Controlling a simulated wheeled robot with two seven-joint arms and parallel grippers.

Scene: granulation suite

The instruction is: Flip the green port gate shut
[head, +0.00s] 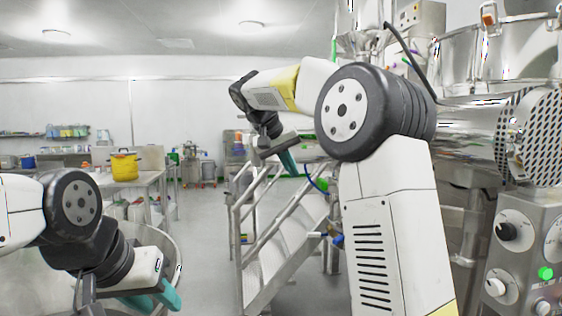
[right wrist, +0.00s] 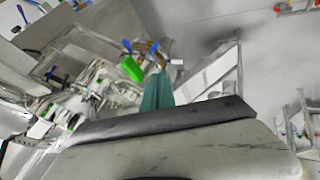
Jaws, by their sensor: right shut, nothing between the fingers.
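A small bright green part (right wrist: 132,69), which looks like the port gate, shows in the right wrist view just left of and beyond my right fingertips. Blue-handled fittings are beside it. I cannot tell its exact angle or whether the fingers touch it. My right gripper's teal fingers (right wrist: 158,80) are together and empty. My left gripper (head: 158,298) is low at the left, its teal fingers apart, with nothing seen between them.
Metal stairs with railings (head: 285,240) stand in the middle. A control panel (head: 525,250) with knobs and a green button is at the right, below steel machinery. A yellow pot (head: 124,166) stands on a table at the back left. Open floor (head: 212,230) lies left of the stairs.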

